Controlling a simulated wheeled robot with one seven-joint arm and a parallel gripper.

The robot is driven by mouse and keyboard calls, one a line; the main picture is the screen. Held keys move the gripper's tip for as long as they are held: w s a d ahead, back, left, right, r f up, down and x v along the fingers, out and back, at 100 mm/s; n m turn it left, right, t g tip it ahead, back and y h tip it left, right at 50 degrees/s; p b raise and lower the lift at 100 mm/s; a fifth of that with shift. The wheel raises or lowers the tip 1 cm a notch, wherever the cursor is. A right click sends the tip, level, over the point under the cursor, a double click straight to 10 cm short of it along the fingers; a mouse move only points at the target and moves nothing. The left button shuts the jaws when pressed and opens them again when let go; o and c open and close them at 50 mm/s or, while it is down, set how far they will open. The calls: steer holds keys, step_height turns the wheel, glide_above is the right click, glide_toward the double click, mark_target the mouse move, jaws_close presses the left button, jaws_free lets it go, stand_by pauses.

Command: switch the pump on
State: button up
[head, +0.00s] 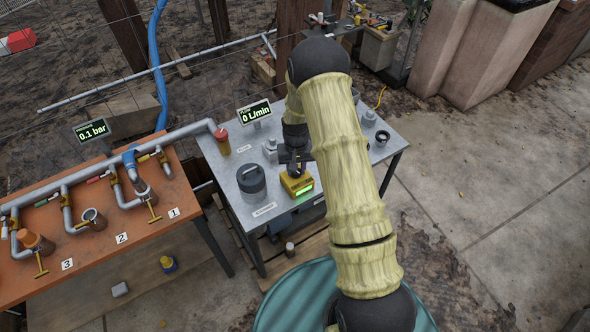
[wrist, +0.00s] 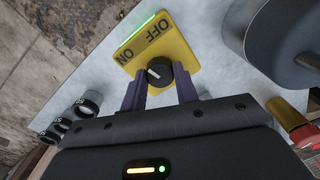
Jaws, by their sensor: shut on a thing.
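The yellow pump switch box (wrist: 178,38) carries the words ON and OFF and a black knob (wrist: 158,72) with a white mark. The mark sits on the knob's left side, nearer ON in the wrist view. A green strip (wrist: 142,38) on the box is lit. In the head view the yellow box (head: 298,186) stands on the grey metal table, its green strip glowing. My gripper (wrist: 158,84) has a finger on each side of the knob and is shut on it. My arm hides part of the table in the head view.
The flow sign (head: 255,111) reads 0 L/min and the pressure sign (head: 92,130) reads 0.1 bar. A grey lidded canister (head: 251,184) stands left of the box; a red-topped fitting (head: 222,141) is farther left. Pipes and valves cover the orange bench (head: 150,235).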

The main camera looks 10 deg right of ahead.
steer(key=shift+w+d+n, duration=0.2)
steer(key=shift+w+n, duration=0.05)
steer(key=shift+n, duration=1.15)
steer(key=shift+a+r+n+b, duration=0.15)
steer(key=shift+n+b, duration=0.2)
steer(key=shift+n, duration=1.35)
steer(key=shift+a, duration=0.1)
steer(key=o, duration=0.9)
steer(key=shift+c, duration=0.2)
steer(key=shift+o, duration=0.6)
steer(key=shift+s, duration=0.1)
